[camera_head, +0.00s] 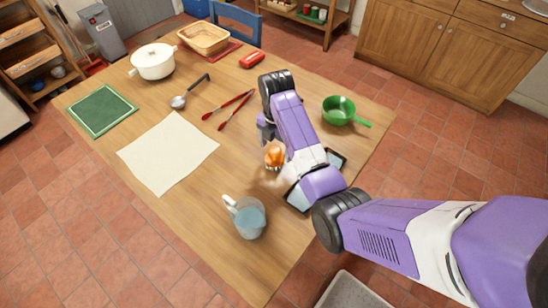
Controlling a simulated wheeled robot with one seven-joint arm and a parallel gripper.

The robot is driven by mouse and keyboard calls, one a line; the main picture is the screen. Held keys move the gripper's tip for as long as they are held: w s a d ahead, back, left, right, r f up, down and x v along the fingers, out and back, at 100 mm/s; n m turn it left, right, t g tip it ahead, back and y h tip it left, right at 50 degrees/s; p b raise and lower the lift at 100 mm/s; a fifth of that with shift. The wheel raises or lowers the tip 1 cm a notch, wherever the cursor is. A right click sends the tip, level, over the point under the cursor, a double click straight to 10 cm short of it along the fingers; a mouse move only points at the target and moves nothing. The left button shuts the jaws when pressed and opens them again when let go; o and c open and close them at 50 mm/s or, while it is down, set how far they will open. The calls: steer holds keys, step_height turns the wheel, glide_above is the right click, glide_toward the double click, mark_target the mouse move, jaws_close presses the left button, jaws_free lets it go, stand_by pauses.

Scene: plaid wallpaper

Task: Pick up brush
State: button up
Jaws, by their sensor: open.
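I cannot pick out a brush with certainty. A small red object (252,60) lies near the far edge of the wooden table (195,215); it is too small to tell what it is. A small orange item (275,154) stands close beside my forearm, partly unclear. My gripper (263,135) hangs down over the middle of the table, mostly hidden behind my purple arm. It is open; I see nothing held in it. Part of the tabletop under my arm is hidden.
Red tongs (236,112), a ladle (180,101), a white pot (153,61) and a basket (204,38) lie left of and beyond my arm. A cream cloth (168,153) lies flat at left.

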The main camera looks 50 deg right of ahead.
mark_target(274, 150)
steer(key=f, duration=0.4)
steer(key=shift+w+f, duration=0.25)
steer(key=shift+f, duration=0.15)
steer(key=c, duration=1.5)
steer(key=shift+r+p, duration=0.1)
steer(key=shift+p, duration=0.2)
